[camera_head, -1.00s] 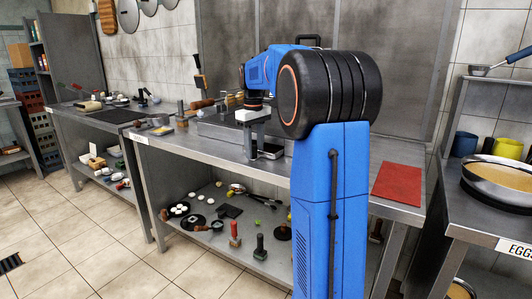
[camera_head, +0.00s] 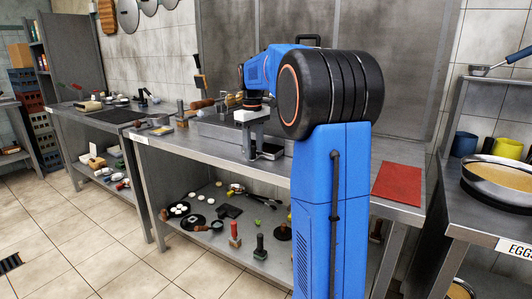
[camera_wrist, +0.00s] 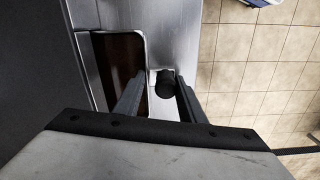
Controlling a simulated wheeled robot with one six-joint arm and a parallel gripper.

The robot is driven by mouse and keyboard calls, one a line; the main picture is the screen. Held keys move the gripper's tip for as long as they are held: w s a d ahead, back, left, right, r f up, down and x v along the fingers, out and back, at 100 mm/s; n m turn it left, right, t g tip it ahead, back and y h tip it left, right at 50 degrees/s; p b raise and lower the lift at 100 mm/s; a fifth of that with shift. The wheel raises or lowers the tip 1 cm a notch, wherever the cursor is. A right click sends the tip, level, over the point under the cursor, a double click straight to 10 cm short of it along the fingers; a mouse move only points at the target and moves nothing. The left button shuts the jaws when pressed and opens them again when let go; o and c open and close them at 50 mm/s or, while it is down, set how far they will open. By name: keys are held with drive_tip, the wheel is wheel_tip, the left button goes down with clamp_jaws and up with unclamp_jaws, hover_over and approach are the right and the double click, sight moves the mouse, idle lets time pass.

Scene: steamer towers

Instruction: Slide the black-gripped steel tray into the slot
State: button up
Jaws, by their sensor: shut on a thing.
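My gripper (camera_wrist: 160,76) shows in the wrist view with its two dark fingers on either side of a black grip (camera_wrist: 165,84), shut on it. The grip joins the bright steel edge of the tray (camera_wrist: 146,58), whose rounded rim borders a dark brown, shiny area. In the head view my gripper (camera_head: 248,148) is low over the bench, beside a long, low steel housing (camera_head: 217,131).
The steel bench (camera_head: 345,186) has a red mat (camera_head: 398,184) at its right end. Tools crowd its left end. The lower shelf (camera_head: 200,248) holds several small tools. A large pan (camera_head: 500,180) stands on the right counter. Tiled floor lies open at front left.

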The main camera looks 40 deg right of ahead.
drive_tip(key=o, duration=1.5)
drive_tip(key=shift+c, duration=0.2)
wheel_tip(320, 180, up, 18)
drive_tip(key=shift+f, duration=0.25)
drive_tip(key=shift+a, duration=0.15)
drive_tip(key=s+a+f+m+t, duration=0.1)
drive_tip(key=s+a+f, duration=0.4)
drive_tip(key=s+a, duration=0.3)
drive_tip(key=s+a+f+t, duration=0.1)
drive_tip(key=s+a+f, duration=0.4)
drive_tip(key=s+a, duration=0.2)
drive_tip(key=s+a+f+t, duration=0.1)
drive_tip(key=s+a+f, duration=0.1)
drive_tip(key=s+f, duration=0.4)
drive_tip(key=s+a+f+t, duration=0.1)
drive_tip(key=s+a+f, duration=0.2)
drive_tip(key=s+f, duration=0.3)
drive_tip(key=s+a+f+m, duration=0.1)
drive_tip(key=s+a+f, duration=0.2)
drive_tip(key=s+f, duration=0.3)
wheel_tip(320, 180, down, 3)
drive_tip(key=shift+a+r+t, duration=0.15)
drive_tip(key=shift+r+t, duration=0.05)
drive_tip(key=shift+t, duration=0.2)
